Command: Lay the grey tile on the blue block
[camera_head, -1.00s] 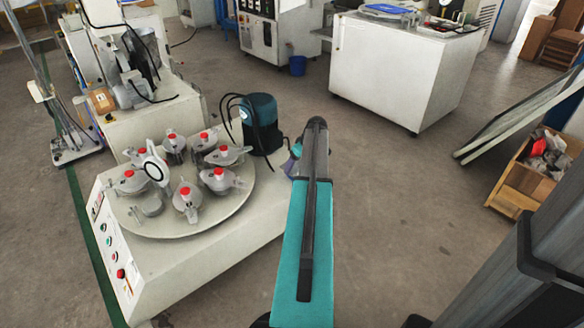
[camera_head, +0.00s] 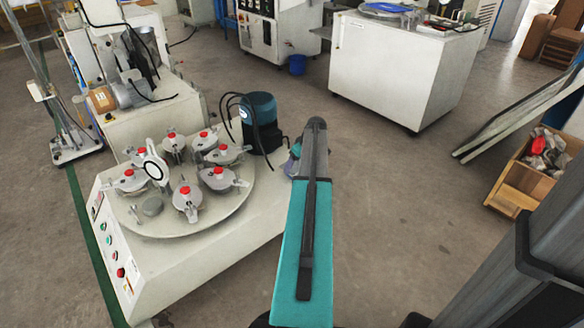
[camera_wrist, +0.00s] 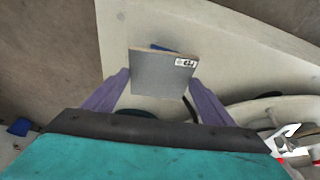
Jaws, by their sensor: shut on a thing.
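The grey tile (camera_wrist: 158,78) is a square plate with a small black-and-white label in its upper right corner. My gripper (camera_wrist: 160,74) has its purple fingers at the left and right edges of the tile, shut on it. A thin strip of the blue block (camera_wrist: 158,47) shows past the tile's far edge; the tile hides the rest. I cannot tell whether tile and block touch. In the head view, my arm hides the tile and block, and only a bit of purple finger shows beside the arm's end.
The pale machine top (camera_wrist: 122,25) lies below the tile. A round turntable (camera_head: 222,222) with several red-capped fixtures stands to the left, with a dark teal motor (camera_head: 260,120) and black cables near my arm. Open floor lies to the right.

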